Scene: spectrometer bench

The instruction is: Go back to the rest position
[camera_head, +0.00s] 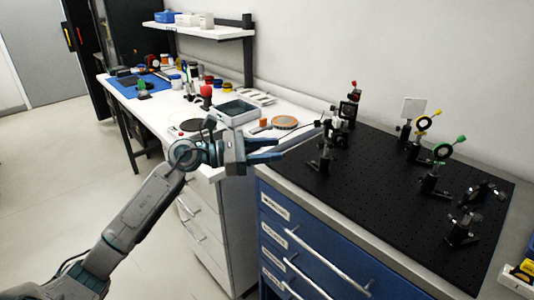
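My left arm comes in from the lower left. Its gripper (281,149) points right, over the gap between the white bench and the blue cabinet. Its two blue-grey fingers are apart, with nothing clearly held between them. A grey tray (235,112) on the white bench shows just behind the gripper. My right gripper is not in view.
The black breadboard (375,190) on the blue cabinet (330,250) carries several optics mounts, the nearest a black post mount (325,155) right of the gripper. The white bench (165,112) holds small items under a shelf (205,30). The floor (50,170) at left is clear.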

